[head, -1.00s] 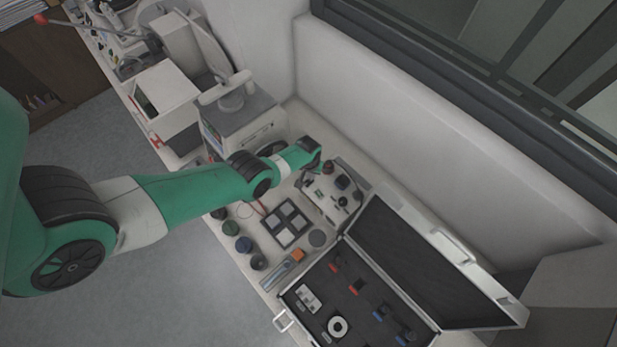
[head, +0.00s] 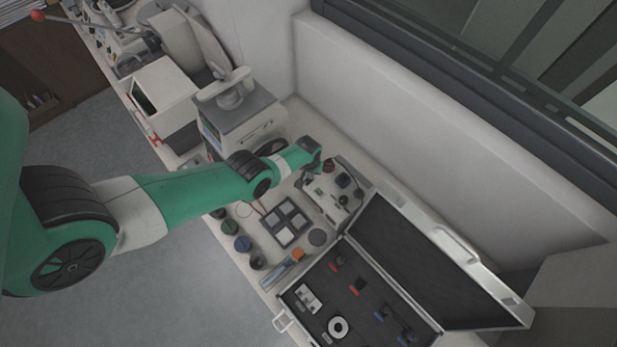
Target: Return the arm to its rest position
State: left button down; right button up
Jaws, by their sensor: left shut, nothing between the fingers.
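My left arm (head: 195,200) comes in from the left, green with dark joints, and reaches over the bench. Its left gripper (head: 318,170) is small at the arm's far end, shut and empty, beside a small grey device (head: 340,188) with dark and red knobs. Whether it touches the device cannot be told from this view. The mounting press (head: 236,110), a grey and white machine, stands behind the forearm, which hides its lower part. My right gripper is not in view.
An open case (head: 345,300) with dark foam and several parts lies at the lower right, its lid (head: 425,258) raised. A dark tray with pale squares (head: 287,222) and several round pots (head: 243,244) lie before the arm. A wall (head: 400,120) runs behind. Floor (head: 190,290) is clear at lower left.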

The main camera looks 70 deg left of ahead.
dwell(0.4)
